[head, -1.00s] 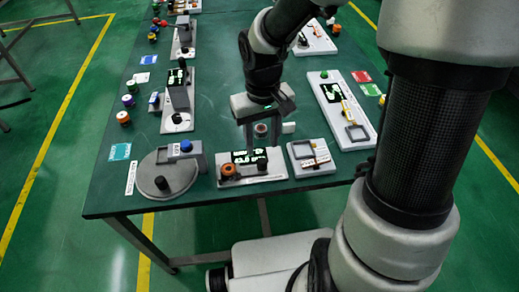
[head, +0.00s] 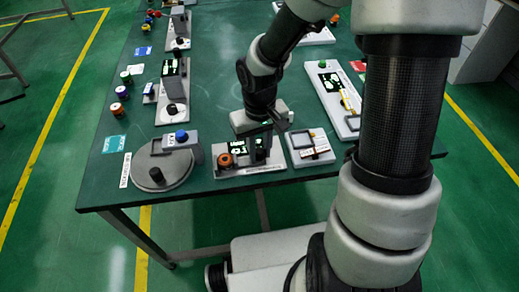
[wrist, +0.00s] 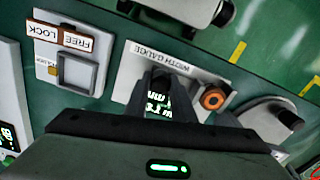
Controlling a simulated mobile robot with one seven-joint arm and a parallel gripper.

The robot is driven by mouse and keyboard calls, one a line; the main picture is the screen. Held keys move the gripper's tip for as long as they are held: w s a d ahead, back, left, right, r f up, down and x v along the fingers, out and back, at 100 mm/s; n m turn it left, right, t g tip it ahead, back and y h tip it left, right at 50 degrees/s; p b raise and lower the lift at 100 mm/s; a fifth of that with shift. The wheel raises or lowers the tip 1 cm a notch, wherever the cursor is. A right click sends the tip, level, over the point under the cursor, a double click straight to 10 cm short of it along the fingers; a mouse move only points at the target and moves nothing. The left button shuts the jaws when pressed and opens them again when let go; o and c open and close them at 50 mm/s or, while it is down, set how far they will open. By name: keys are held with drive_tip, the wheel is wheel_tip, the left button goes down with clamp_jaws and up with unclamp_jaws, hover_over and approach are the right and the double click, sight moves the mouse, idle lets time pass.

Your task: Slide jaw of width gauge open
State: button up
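The width gauge (head: 250,169) is a pale plate at the table's near edge, with a black display (head: 240,146) and an orange ring (head: 225,160) at its left. In the wrist view its plate (wrist: 128,75) carries the label "WIDTH GAUGE", and the orange ring (wrist: 212,97) is right of the display. My gripper (head: 268,150) points down over the gauge's right part. Its dark fingers (wrist: 160,92) look spaced apart, with lit display showing between them. The jaw is largely hidden among the dark fingers; I cannot tell whether they touch it.
A FREE/LOCK plate with a grey square frame (head: 300,140) stands close to the right of the gauge. A grey turntable disc (head: 163,166) with a blue-knobbed block (head: 181,136) is at the left. The table middle (head: 215,85) is clear.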

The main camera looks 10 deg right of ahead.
clamp_jaws()
drive_tip(key=shift+d+p, duration=0.4)
drive_tip(key=shift+d, duration=0.7)
drive_tip(key=o, duration=0.7)
unclamp_jaws()
wheel_tip(320, 180, up, 17)
drive_tip(key=p, duration=0.4)
drive_tip(key=shift+r, duration=0.2)
